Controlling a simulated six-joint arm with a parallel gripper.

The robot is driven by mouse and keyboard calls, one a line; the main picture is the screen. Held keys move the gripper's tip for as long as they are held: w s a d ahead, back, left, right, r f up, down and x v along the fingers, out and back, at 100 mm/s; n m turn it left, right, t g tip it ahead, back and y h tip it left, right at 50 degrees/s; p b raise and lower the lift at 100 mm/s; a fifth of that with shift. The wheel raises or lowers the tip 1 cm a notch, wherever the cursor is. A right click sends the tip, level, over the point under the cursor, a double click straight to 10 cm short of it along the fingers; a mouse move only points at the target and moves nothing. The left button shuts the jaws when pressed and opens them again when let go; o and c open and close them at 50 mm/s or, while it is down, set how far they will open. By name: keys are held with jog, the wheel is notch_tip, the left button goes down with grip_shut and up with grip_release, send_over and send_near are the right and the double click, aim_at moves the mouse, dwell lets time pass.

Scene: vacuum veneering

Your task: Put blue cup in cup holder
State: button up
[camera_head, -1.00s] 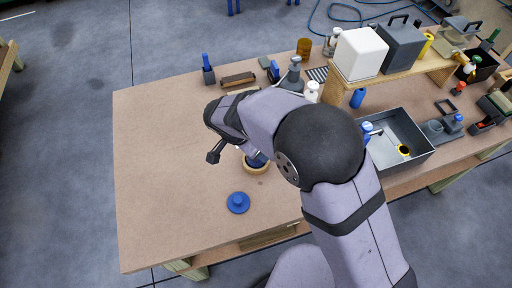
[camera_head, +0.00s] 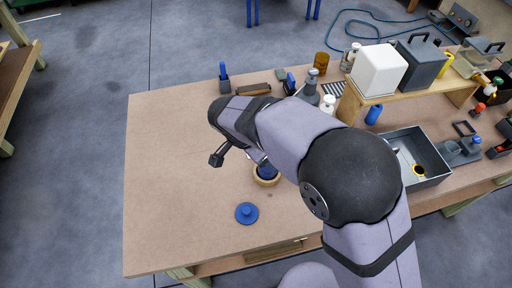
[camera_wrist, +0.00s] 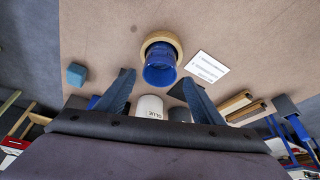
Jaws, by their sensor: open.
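The blue cup (camera_head: 265,170) stands at a round wooden ring (camera_head: 268,182) on the bench, partly hidden by my arm in the head view. I see no clear contact. In the head view my arm hides the fingers.
A flat blue knobbed disc (camera_head: 246,213) lies in front of the ring. A grey tray (camera_head: 424,178) is at right, below a wooden shelf (camera_head: 402,103) with white and dark boxes. Bottles and tools line the back. The left of the bench is clear.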

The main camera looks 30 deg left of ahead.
jog(key=b+v, duration=0.1)
jog(key=v, duration=0.7)
jog(key=shift+f, duration=0.1)
